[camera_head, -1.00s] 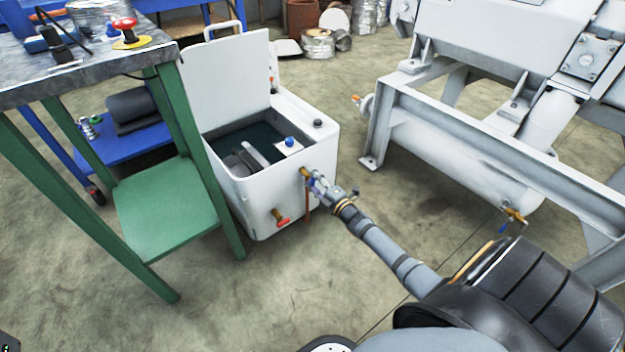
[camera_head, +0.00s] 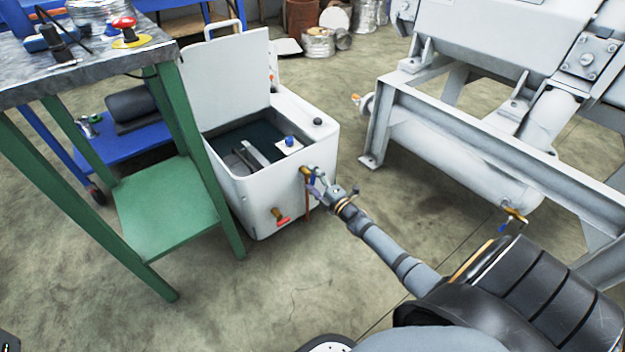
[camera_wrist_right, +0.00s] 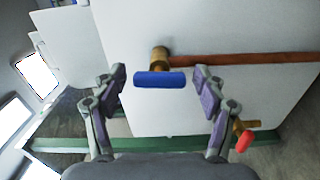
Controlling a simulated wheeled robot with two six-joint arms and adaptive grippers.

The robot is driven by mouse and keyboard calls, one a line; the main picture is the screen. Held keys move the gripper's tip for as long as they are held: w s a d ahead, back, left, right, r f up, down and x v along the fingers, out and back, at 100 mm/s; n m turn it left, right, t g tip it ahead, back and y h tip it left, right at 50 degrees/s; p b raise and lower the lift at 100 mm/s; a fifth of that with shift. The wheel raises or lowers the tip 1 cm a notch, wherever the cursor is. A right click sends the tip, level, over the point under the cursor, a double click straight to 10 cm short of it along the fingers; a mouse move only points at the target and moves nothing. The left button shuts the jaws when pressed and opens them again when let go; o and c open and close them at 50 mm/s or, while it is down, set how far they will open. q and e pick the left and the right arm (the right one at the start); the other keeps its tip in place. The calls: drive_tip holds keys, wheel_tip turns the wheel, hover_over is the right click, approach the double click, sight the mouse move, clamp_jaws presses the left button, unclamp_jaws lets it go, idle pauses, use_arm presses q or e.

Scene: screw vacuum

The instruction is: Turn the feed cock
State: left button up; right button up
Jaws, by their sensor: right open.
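The feed cock, a brass valve with a blue bar handle, sits on the front wall of the white tank (camera_head: 262,205). In the right wrist view the blue handle (camera_wrist_right: 160,79) lies crosswise in front of the brass body (camera_wrist_right: 158,57). My right gripper (camera_wrist_right: 160,82) is open, with one finger on each side of the handle and a gap at both ends. In the head view my right gripper (camera_head: 317,177) is at the tank wall and partly hides the cock. My left gripper is out of view.
A lower cock with a red handle (camera_head: 282,220) is on the same wall; it also shows in the wrist view (camera_wrist_right: 243,140). A copper pipe (camera_wrist_right: 240,60) runs from the blue-handled cock. A green-legged table (camera_head: 170,200) stands left, a grey machine frame (camera_head: 480,130) right.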

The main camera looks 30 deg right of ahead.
drive_tip(key=s, duration=1.2)
drive_tip(key=shift+d, duration=0.45)
